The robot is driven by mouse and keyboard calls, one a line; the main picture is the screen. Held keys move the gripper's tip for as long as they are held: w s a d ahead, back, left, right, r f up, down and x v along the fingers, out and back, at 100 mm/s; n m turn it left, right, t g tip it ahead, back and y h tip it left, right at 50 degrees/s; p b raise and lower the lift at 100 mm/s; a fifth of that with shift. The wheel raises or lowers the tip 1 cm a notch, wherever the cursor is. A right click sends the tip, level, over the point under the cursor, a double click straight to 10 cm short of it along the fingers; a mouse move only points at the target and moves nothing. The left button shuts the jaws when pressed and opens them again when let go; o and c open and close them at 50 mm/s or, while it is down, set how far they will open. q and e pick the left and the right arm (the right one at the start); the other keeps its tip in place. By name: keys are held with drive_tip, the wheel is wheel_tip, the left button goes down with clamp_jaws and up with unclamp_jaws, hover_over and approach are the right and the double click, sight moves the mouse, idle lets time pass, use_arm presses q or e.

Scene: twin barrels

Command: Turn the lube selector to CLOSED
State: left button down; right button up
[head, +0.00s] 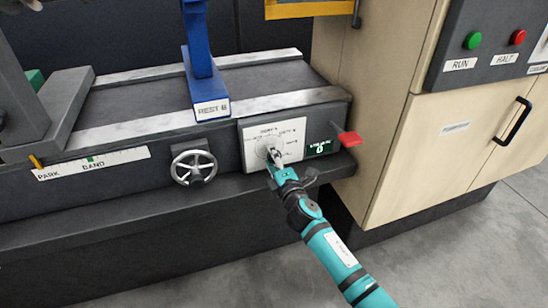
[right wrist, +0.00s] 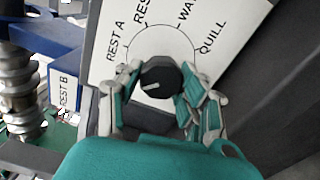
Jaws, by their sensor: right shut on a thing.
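The lube selector is a round black knob (right wrist: 160,76) on a white dial plate (head: 256,155) at the front of the machine bed. In the right wrist view, REST A and QUILL are readable around the dial, with two labels between them partly cut off. No CLOSED label is readable. A short pale mark on the knob lies toward the left side of that view.
A spoked handwheel (head: 194,167) is left of the plate. A small dark display (head: 319,148) and red lever (head: 350,138) are right of it. The blue REST B support (head: 197,45) stands above. A beige cabinet (head: 400,120) closes off the right side.

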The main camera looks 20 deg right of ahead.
drive_tip(key=shift+n, duration=0.4)
drive_tip(key=o, duration=1.2)
drive_tip(key=s, duration=1.2)
drive_tip(key=shift+d, duration=0.2)
